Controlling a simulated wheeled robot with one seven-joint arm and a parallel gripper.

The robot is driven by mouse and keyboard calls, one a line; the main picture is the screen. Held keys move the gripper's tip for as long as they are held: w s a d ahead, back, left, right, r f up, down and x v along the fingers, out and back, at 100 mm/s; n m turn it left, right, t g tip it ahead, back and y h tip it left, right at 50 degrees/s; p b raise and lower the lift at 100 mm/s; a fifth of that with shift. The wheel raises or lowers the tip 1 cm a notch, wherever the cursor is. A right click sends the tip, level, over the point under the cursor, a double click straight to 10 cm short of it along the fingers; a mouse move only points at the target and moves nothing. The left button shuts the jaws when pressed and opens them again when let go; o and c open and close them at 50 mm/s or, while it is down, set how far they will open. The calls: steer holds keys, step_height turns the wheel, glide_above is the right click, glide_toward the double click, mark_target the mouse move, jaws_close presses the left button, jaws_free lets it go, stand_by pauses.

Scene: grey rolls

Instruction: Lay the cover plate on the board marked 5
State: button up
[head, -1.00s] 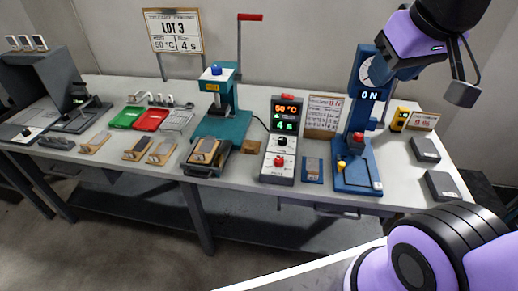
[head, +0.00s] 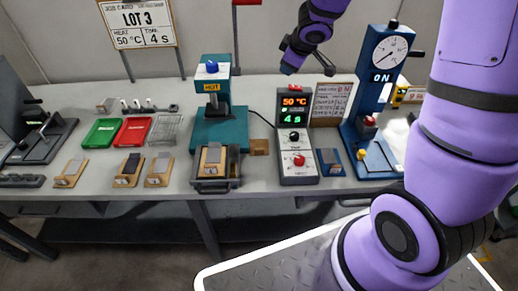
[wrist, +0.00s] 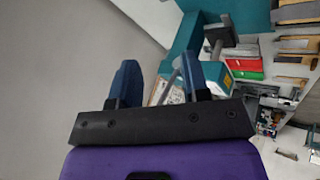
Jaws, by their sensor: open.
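Three wooden boards, each with a grey piece on it, lie at the front left of the bench: the left board (head: 63,181), the middle board (head: 121,182) and the right board (head: 152,182). Another board (head: 212,170) with a grey piece lies on a dark tray in front of the press. Their numbers are too small to read, so I cannot tell which is marked 5. I cannot single out the cover plate either. My gripper (head: 289,66) is raised above the back of the bench, right of the press. In the wrist view its two blue fingers (wrist: 158,80) are apart and empty.
The teal press (head: 212,100) stands at middle back, with the heater control box (head: 297,150) to its right. Green (head: 102,132) and red (head: 133,131) trays lie at left. A LOT 3 sign (head: 138,24) stands behind.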

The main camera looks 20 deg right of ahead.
steer(key=a+f+n+g+y, duration=0.2)
steer(key=a+f+n+g, duration=0.1)
steer(key=f, duration=0.8)
steer(key=n+g+y, duration=0.2)
steer(key=g, duration=0.1)
glide_toward(260, 149)
steer(key=f, duration=0.3)
steer(key=shift+w+a+y, duration=0.15)
steer(key=shift+w+y, duration=0.15)
steer(key=shift+x, duration=3.35)
steer(key=shift+s+a+r, duration=0.15)
jaws_close()
